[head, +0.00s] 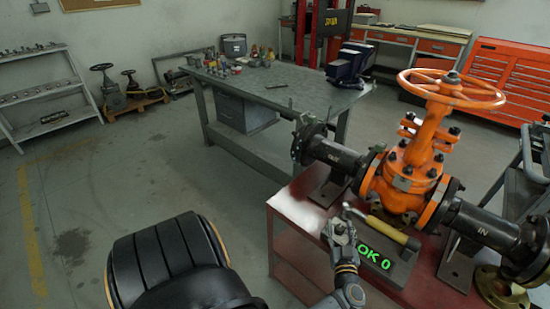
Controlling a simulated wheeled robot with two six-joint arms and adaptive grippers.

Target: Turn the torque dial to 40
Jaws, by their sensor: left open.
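A dark box with a green lit readout (374,257) sits on the front of the red bench; I can read "OK 0", and its left end is hidden by my gripper. I cannot make out the torque dial itself; it may be behind my gripper. My left gripper (345,212) is open at the left end of the readout box, close to it; whether it touches is unclear. My right gripper is not in view.
An orange gate valve (408,185) with an orange handwheel (452,90) and black pipes stands on the red bench (300,198). A grey worktable (290,95) stands behind. The floor at left is mostly clear.

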